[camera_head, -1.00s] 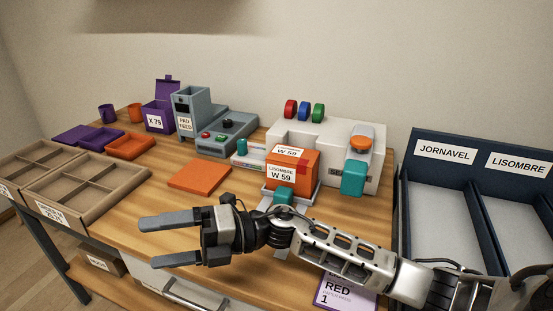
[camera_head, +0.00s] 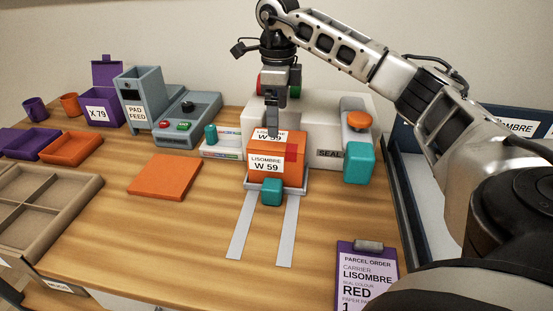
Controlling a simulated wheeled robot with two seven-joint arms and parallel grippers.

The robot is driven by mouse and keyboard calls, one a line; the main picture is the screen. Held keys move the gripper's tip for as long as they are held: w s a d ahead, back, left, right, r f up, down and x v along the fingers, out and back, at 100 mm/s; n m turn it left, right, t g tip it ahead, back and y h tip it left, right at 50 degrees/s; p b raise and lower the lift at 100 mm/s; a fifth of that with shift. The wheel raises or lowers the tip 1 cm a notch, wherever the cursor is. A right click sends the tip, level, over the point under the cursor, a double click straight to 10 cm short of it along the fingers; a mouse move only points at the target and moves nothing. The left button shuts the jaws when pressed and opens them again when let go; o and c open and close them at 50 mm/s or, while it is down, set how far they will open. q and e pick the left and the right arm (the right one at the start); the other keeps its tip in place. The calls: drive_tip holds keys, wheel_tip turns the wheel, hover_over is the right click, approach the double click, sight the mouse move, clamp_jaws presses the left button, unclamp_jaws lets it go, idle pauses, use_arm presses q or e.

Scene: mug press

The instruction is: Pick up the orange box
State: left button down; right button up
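The orange box (camera_head: 262,178), labelled LISOMBRE W 59, sits on a grey tray (camera_head: 301,190) in front of the white SEAL machine (camera_head: 345,135). My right gripper (camera_head: 272,132) points straight down over the box, its visible fingertip at the box's top and partly covering the top label. The fingers line up edge-on, so I cannot tell how far apart they are or whether they touch the box. My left gripper is not in view.
A teal block (camera_head: 272,192) is at the tray's front, above two pale rails (camera_head: 255,230). A flat orange pad (camera_head: 163,177) lies left. The grey PAD FEED machine (camera_head: 150,100) stands behind it. A purple parcel-order clipboard (camera_head: 366,275) lies front right.

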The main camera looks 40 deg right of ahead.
sight(278, 139)
wheel_tip(278, 139, down, 4)
drive_tip(key=shift+f, duration=0.25)
drive_tip(key=shift+s+a+f, duration=0.15)
drive_tip(key=shift+f, duration=1.15)
drive_tip(key=shift+s+a+f, duration=0.1)
drive_tip(key=shift+f, duration=1.2)
drive_tip(key=c, duration=1.2)
